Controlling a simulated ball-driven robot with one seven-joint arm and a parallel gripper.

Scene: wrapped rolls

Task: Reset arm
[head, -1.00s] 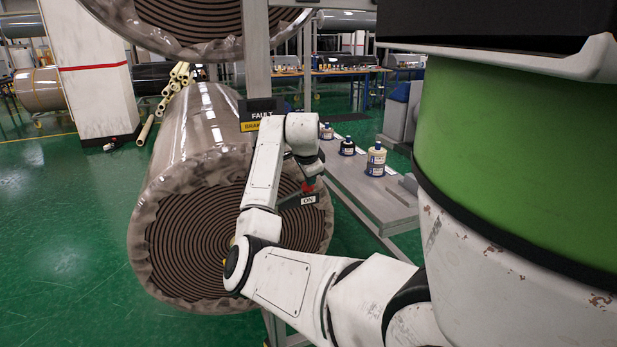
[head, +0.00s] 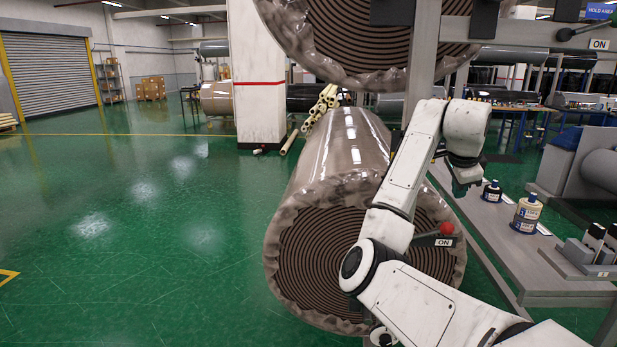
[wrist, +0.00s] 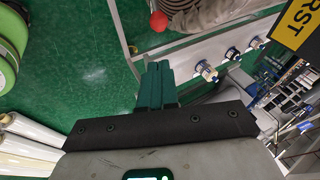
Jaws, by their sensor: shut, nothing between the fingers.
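My gripper (head: 466,182) hangs at the end of my bent white arm in the head view, pointing down in front of the grey bench. In the wrist view its dark green fingers (wrist: 158,84) are together with nothing between them. A lever with a red knob (head: 446,229) and an ON label (head: 444,242) is below and left of the gripper, apart from it. The red knob also shows in the wrist view (wrist: 158,21), beyond the fingertips. My forearm hides part of the lower wrapped roll (head: 345,160).
An upper wrapped roll (head: 300,45) hangs by a grey post (head: 423,60). Several bottles, one cream (head: 526,212), stand on the grey bench (head: 500,240) at right. A white pillar (head: 258,80) stands behind. The green floor (head: 150,230) at left is clear.

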